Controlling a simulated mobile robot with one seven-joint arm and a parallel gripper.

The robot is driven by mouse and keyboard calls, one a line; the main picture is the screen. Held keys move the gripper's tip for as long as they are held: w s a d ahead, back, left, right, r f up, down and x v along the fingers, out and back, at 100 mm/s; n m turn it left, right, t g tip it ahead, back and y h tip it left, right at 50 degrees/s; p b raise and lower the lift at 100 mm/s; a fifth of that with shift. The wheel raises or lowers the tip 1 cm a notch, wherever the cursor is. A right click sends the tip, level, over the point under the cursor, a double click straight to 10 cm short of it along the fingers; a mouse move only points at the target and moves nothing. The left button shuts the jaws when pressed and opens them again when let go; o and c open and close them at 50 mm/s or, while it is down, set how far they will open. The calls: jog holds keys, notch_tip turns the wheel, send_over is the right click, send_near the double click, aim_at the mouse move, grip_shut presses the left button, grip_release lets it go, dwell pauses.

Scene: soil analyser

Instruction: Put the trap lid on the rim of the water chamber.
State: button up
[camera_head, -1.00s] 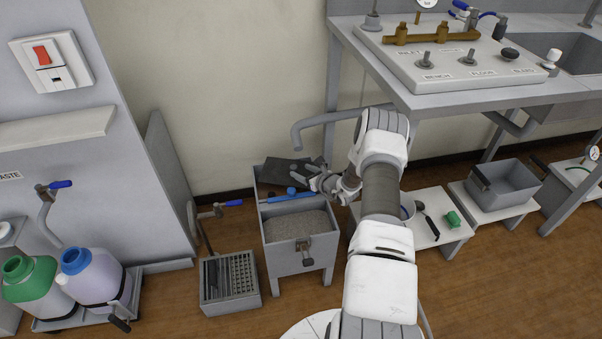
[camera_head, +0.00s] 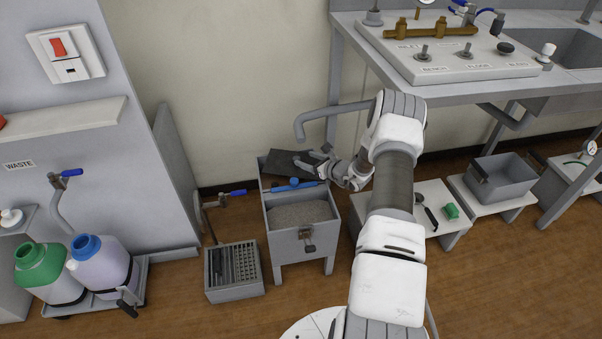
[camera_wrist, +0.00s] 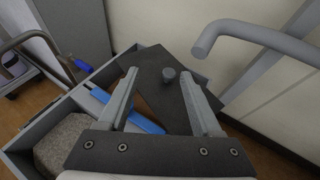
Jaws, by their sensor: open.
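The trap lid (camera_head: 285,162) is a dark flat plate lying at the back end of the grey trap box (camera_head: 304,250). In the wrist view the lid (camera_wrist: 152,67) has a small round knob (camera_wrist: 169,75) on top. It lies askew over the water chamber, whose brown inside (camera_wrist: 152,108) shows in a gap beside it; how fully it rests on the rim I cannot tell. My gripper (camera_head: 310,160) is above the lid, also seen in the wrist view (camera_wrist: 160,82). Its fingers are apart and empty, with the knob between their tips and touching neither.
A blue bar (camera_wrist: 135,110) crosses the box, with grey grit (camera_head: 300,214) in front. A grey pipe (camera_wrist: 255,35) hangs close to the right of my gripper. A drain grate (camera_head: 235,270) stands left of the box, and a low white bench (camera_head: 440,200) stands right.

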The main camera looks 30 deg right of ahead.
jog(key=s+a+r+n+g+y, duration=0.1)
jog(key=a+r+n+g+y, duration=0.15)
jog(key=a+r+n, duration=0.55)
jog(key=s+a+r+n+g+y, duration=0.25)
jog(key=a+r+n, duration=0.25)
jog(key=a+r, duration=0.65)
jog(key=s+a+r+n+g, duration=0.2)
jog(key=s+a+r+n, duration=0.3)
jog(key=r, duration=0.5)
jog(key=s+a+r+n+g+h, duration=0.1)
jog(key=s+a+r+n+h, duration=0.2)
jog(key=s, duration=0.6)
jog(key=s+a+r+n+g, duration=0.1)
jog(key=s+r+n, duration=0.4)
jog(key=s, duration=0.4)
jog(key=s+d+n+h, duration=0.2)
jog(key=s+n, duration=0.1)
jog(key=s, duration=0.3)
jog(key=s+d+n+t+h, duration=0.1)
jog(key=s+d+n+h, duration=0.2)
jog(key=s, duration=0.3)
jog(key=shift+s+r+n, duration=0.25)
jog(key=shift+r+n, duration=0.05)
